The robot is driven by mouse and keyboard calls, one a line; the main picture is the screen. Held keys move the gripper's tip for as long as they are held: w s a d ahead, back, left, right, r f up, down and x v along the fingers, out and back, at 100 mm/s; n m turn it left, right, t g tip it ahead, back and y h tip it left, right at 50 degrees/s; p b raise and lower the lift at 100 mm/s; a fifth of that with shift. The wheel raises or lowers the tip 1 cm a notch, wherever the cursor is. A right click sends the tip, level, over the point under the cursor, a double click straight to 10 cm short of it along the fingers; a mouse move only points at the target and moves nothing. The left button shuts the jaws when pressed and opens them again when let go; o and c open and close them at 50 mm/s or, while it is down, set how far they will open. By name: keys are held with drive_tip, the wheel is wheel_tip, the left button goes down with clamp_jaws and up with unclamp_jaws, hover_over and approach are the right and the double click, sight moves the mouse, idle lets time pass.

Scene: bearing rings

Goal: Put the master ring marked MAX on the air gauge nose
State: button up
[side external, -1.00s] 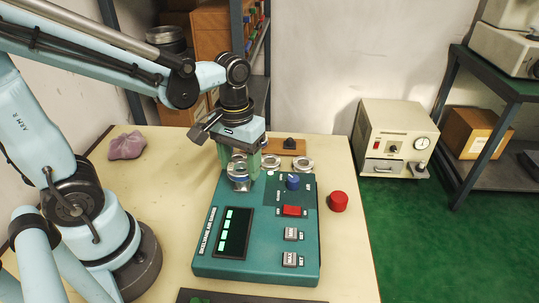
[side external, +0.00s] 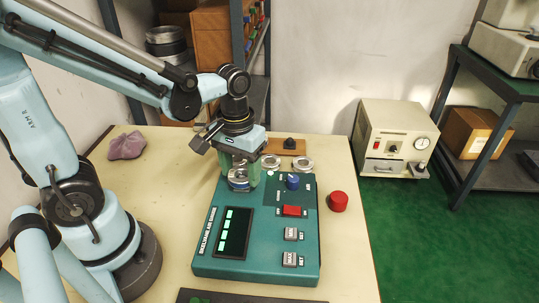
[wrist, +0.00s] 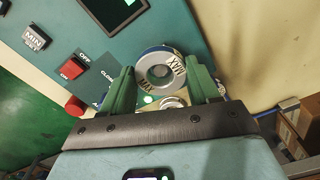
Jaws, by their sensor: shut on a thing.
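The master ring (wrist: 176,50) is a pale metal ring with MAX lettered on it, between my green fingers in the wrist view. In the side external view the ring (side external: 238,185) is low over the upper left of the teal air gauge unit (side external: 265,255). My gripper (wrist: 162,78) is shut on the ring and points down; it also shows in the side external view (side external: 242,178). A grey round end, apparently the gauge nose (wrist: 160,71), shows inside the ring's hole. The ring looks around the nose's top; how far down it sits is hidden.
Two other rings (side external: 271,161) (side external: 303,163) lie behind the unit, near a wooden block (side external: 285,147) with a black knob. A red cap (side external: 339,201) stands at the unit's right. A purple cloth (side external: 127,145) lies at the back left.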

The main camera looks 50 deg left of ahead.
drive_tip(key=shift+f, duration=0.75)
idle(1.0)
drive_tip(key=o, duration=1.3)
drive_tip(key=shift+r, duration=3.8)
drive_tip(key=m+t, duration=0.2)
drive_tip(key=t, duration=0.1)
drive_tip(key=shift+a+r+t, duration=0.2)
drive_tip(key=shift+t, duration=0.1)
drive_tip(key=t, duration=0.1)
drive_tip(key=m+t, duration=0.1)
drive_tip(key=w+r+m+t, duration=0.1)
drive_tip(key=shift+a+t, duration=0.2)
drive_tip(key=shift+t, duration=0.1)
